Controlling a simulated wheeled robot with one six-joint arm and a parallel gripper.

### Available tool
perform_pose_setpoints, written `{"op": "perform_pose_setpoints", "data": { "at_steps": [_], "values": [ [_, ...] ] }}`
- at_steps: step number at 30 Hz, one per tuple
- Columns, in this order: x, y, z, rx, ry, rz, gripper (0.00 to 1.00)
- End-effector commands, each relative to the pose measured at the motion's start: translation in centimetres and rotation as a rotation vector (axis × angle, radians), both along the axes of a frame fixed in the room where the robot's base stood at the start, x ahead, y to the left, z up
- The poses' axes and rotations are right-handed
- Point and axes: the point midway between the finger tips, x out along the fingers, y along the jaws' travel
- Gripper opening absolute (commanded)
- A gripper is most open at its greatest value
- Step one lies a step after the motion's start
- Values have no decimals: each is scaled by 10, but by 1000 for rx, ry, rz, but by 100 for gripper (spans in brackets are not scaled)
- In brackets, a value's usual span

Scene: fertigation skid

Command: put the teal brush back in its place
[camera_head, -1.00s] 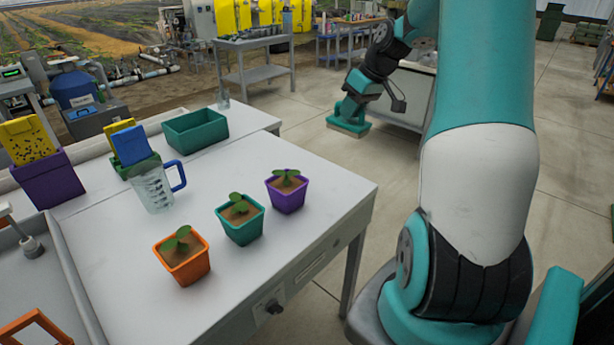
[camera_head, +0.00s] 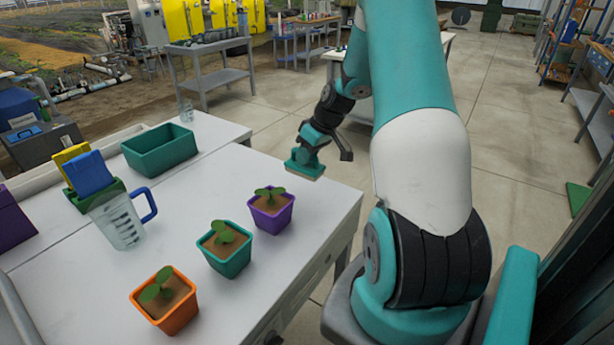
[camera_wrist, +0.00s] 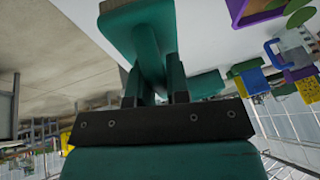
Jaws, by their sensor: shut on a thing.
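The teal brush (camera_head: 304,164) is in my gripper (camera_head: 313,143), near the far right corner of the white table (camera_head: 330,205) in the head view. Its block-like head points down, with a pale underside. I cannot tell whether it touches the table. In the wrist view the brush (camera_wrist: 150,40) lies between the two dark fingers of my gripper (camera_wrist: 155,88), which are shut on its handle. The teal open box (camera_head: 160,155) stands on the table to the left of the brush.
Purple (camera_head: 270,215), teal (camera_head: 225,255) and orange (camera_head: 165,305) seedling pots stand in a row. A clear jug (camera_head: 120,225) with a blue handle and a green holder (camera_head: 95,198) with blue and yellow cards stand left. Bare table lies between the box and the purple pot.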

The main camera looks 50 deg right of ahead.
Motion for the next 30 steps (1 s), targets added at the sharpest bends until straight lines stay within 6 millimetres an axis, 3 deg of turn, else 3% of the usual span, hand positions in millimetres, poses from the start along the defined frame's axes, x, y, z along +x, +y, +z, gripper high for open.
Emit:
{"op": "perform_pose_setpoints", "data": {
  "at_steps": [3,10,16,27,28,30],
  "values": [
    [-1,0,-22,1,2,-1,0],
    [-1,-2,-39,0,-1,-1,0],
    [-1,-3,-67,1,1,-4,0],
    [-1,-3,-75,-2,-2,-3,0],
    [-1,-3,-75,-2,-1,-4,19],
    [-1,-3,-74,-2,-1,-4,35]
  ]
}}
